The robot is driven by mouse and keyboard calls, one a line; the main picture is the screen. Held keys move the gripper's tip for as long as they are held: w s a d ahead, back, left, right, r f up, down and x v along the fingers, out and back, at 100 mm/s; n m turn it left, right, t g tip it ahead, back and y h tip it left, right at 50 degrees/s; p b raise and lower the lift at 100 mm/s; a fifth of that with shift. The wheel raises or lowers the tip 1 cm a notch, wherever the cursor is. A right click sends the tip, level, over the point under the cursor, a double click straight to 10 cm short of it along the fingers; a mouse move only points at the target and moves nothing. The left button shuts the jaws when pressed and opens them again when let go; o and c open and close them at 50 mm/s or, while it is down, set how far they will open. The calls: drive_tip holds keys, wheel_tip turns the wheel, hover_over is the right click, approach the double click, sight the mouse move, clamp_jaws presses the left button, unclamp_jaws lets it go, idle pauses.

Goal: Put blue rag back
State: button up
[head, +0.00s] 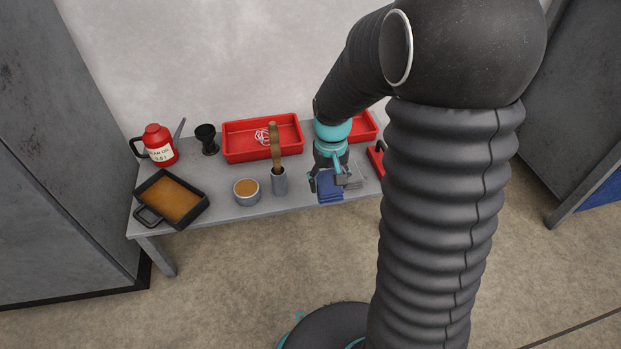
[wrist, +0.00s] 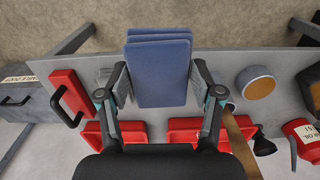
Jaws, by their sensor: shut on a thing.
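The blue rag (head: 331,189) is a folded, layered cloth block at the front edge of the grey table in the head view. In the wrist view the rag (wrist: 160,62) lies between the two fingers and extends past the table's edge over the floor. My gripper (head: 328,179) points down at the table from above and is shut on the rag; it also shows in the wrist view (wrist: 159,84). I cannot tell whether the rag's underside touches the table.
On the grey table (head: 220,204) stand a red tray (head: 228,156), a second red tray (head: 364,127), a grey cup holding a brush (head: 279,183), a brown-topped tin (head: 246,190), a black pan (head: 149,185), a red oil can (head: 161,149) and a black cup (head: 206,137).

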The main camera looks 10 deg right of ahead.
drive_tip(key=shift+w+r, duration=0.1)
drive_tip(key=shift+r, duration=0.05)
drive_tip(key=w+f, duration=0.2)
drive_tip(key=w, duration=0.1)
drive_tip(key=w+f, duration=0.2)
drive_tip(key=w, duration=0.2)
drive_tip(key=w+f+b, duration=0.1)
drive_tip(key=w+f, duration=0.1)
drive_tip(key=w, duration=0.2)
drive_tip(key=shift+w+a+f, duration=0.2)
drive_tip(key=shift+a+f, duration=0.1)
drive_tip(key=shift+a, duration=0.05)
drive_tip(key=shift+f+b, duration=0.35)
drive_tip(key=shift+f, duration=1.7)
drive_tip(key=shift+f, duration=0.1)
drive_tip(key=o, duration=1.1)
